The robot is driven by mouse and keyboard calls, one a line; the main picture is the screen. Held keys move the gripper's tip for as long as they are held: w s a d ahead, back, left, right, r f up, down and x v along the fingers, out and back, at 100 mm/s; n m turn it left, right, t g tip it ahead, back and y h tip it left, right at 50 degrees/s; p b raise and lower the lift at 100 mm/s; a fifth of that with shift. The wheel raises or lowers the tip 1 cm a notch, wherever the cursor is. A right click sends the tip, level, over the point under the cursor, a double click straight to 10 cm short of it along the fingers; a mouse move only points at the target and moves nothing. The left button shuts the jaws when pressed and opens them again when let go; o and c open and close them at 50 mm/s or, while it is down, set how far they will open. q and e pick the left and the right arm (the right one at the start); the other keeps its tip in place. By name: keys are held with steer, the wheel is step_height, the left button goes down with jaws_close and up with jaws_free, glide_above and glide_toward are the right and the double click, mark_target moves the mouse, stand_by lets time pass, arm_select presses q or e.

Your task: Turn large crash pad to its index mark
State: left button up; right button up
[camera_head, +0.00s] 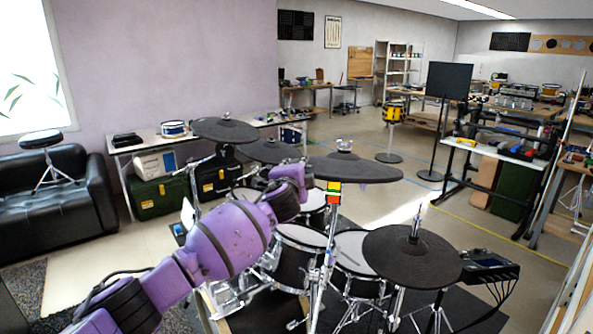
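Several dark round cymbal pads stand on a drum kit. The wide one at the centre, which I take as the large crash pad (365,170), is seen nearly edge-on and slightly tilted, with a silver fitting (344,145) on top. I cannot make out an index mark. My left arm is purple and comes in from the lower left. Its gripper (304,171) is at the left edge of this pad. The fingers are too small and overlapped to tell whether they touch it or are open. My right gripper is not in view.
Other cymbal pads stand at the left (225,130), behind my wrist (267,151) and at the front right (411,258). Drums (301,236) and metal stands crowd below. A drum module (487,266) with hanging cables is at the right. Open floor lies beyond the kit.

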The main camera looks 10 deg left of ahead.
arm_select(q)
steer(key=shift+s+d, duration=0.1)
steer(key=shift+s, duration=0.05)
steer(key=s+r, duration=0.1)
steer(key=s, duration=1)
steer(key=shift+s, duration=0.4)
